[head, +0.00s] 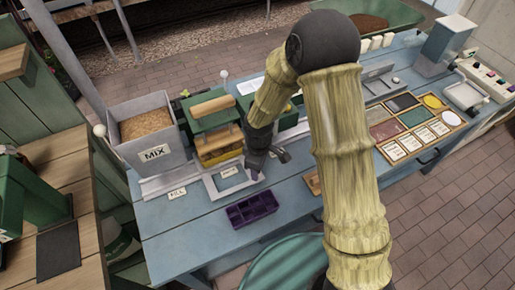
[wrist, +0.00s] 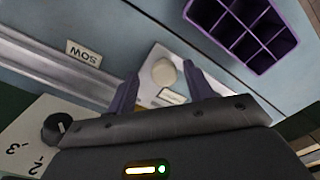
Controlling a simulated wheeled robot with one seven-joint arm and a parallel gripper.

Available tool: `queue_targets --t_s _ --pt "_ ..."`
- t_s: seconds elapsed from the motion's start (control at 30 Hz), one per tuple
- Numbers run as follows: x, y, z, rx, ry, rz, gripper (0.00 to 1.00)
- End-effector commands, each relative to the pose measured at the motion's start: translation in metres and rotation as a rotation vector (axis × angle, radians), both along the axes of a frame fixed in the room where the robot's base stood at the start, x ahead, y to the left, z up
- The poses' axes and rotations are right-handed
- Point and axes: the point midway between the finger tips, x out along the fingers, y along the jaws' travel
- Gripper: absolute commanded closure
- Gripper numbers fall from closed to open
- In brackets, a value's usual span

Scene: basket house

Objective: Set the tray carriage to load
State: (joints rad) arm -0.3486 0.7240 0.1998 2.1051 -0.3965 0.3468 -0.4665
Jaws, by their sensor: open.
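The tray carriage is a pale flat plate (head: 228,181) on a rail at the front of the blue bench. In the wrist view its corner (wrist: 150,95) carries a round cream knob (wrist: 163,72). My gripper (head: 258,170) is over the carriage's right end; in the wrist view its open fingers (wrist: 161,82) appear on either side of the knob. Whether they touch it I cannot tell. A label reading SOW (wrist: 83,55) lies beside the rail, and a FILL label (head: 177,192) is near its left part. I cannot make out a LOAD label.
A purple compartment tray (head: 252,208) sits on the bench in front, also in the wrist view (wrist: 243,45). A grey MIX bin (head: 145,160) and a green hopper (head: 212,125) stand at the left. A numbered dial (wrist: 58,130) is close to my gripper. A wooden tray (head: 455,122) is at right.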

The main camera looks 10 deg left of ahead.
Motion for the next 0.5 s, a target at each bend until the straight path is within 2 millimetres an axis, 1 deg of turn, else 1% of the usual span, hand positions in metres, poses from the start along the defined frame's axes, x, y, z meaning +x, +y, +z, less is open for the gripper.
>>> queue_targets --t_s 0.17,0.5 --pt "0.000 0.001 0.027 0.002 -0.005 0.002 0.48" --pt "0.000 0.000 0.095 0.002 -0.006 -0.001 0.48"
